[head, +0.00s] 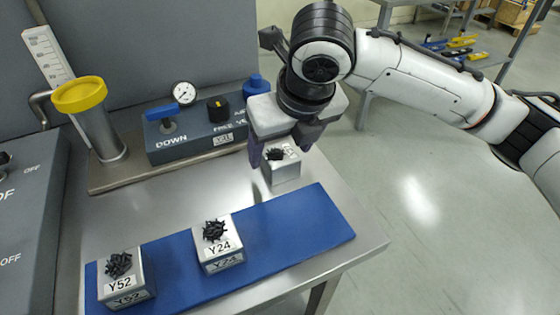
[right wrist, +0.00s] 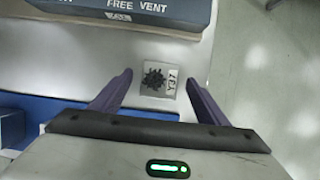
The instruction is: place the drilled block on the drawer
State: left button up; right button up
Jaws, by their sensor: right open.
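Three grey metal blocks with dark curly shavings on top show in the head view. One block (head: 283,172) stands on the bare steel table behind the blue mat; it also shows in the right wrist view (right wrist: 157,90), its label hard to read. Block Y24 (head: 220,247) and block Y52 (head: 126,284) stand on the blue mat. My right gripper (head: 281,150) is open above the block on bare steel, its purple fingers on either side of the block's top. In the right wrist view the block lies between the fingertips (right wrist: 159,77). No drawer is clearly recognisable. My left gripper is not in view.
The blue mat (head: 290,230) has a free right half. Behind stand a control box with gauge (head: 200,130), a blue-capped item (head: 256,84) and a yellow-rimmed cylinder (head: 105,135). A grey panel (head: 25,215) is at left. The table's right edge is close.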

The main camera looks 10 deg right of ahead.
jog(key=shift+x, duration=1.2)
jog(key=c, duration=1.4)
jog(key=shift+r, duration=0.2)
jog(key=shift+c, duration=0.9)
